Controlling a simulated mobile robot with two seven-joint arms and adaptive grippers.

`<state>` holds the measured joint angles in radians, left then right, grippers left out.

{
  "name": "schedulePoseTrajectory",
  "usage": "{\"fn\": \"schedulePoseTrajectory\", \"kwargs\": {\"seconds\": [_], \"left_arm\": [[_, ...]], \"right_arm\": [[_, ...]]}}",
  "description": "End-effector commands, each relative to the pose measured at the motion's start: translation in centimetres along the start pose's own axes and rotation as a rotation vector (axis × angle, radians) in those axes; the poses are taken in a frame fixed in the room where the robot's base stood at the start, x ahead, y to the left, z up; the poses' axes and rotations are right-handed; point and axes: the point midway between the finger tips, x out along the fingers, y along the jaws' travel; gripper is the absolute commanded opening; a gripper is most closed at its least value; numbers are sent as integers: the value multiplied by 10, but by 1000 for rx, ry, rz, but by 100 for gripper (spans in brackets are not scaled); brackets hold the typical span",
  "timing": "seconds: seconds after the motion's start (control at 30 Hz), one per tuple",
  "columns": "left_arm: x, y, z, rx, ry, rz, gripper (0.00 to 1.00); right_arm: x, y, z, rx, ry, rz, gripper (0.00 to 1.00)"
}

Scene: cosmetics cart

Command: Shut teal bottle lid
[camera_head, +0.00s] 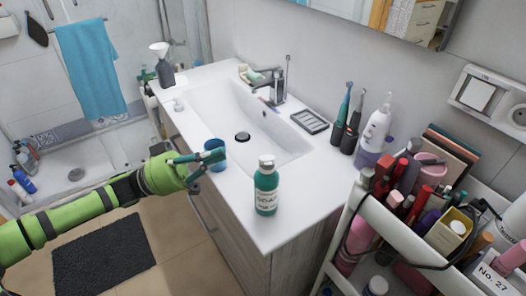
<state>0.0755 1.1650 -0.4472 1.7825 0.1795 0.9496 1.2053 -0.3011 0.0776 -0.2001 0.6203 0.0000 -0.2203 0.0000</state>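A teal bottle (266,190) with a label that seems to read SOAP stands upright near the front edge of the white washbasin counter. Its white lid (266,161) is on top; whether it is fully shut is too small to tell. My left gripper (208,169) is to the left of the bottle, at the counter's left edge, and apart from it. My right gripper is not in view.
The washbasin (240,112) and its tap (277,85) lie behind the bottle. A soap dish (310,121), toothbrushes and a white dispenser (376,127) stand at the back right. A cart (385,212) crowded with cosmetics is at the right. Bare counter surrounds the bottle.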

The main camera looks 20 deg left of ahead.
Motion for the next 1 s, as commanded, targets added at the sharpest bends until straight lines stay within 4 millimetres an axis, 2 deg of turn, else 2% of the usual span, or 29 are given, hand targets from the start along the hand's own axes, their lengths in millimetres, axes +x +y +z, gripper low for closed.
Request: {"fn": "schedulePoseTrajectory", "kwargs": {"seconds": [0.1, 0.27, 0.37, 0.77, 0.8, 0.9, 1.0], "left_arm": [[-14, -8, 2, -71, -8, -89, 0], [-13, -12, 1, -97, -5, -120, 0], [-1, -13, 0, -95, -3, -117, 0], [83, -21, -2, -95, -2, -114, 0], [85, -22, 4, -100, -5, -119, 0], [76, -20, 22, -102, -8, -121, 0], [72, -19, 33, -100, -7, -120, 0]], "right_arm": [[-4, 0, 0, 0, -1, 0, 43], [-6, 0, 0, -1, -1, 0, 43], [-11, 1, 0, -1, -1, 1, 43], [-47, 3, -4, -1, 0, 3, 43], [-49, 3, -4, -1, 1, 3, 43], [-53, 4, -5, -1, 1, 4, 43], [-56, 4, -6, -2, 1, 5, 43]]}}
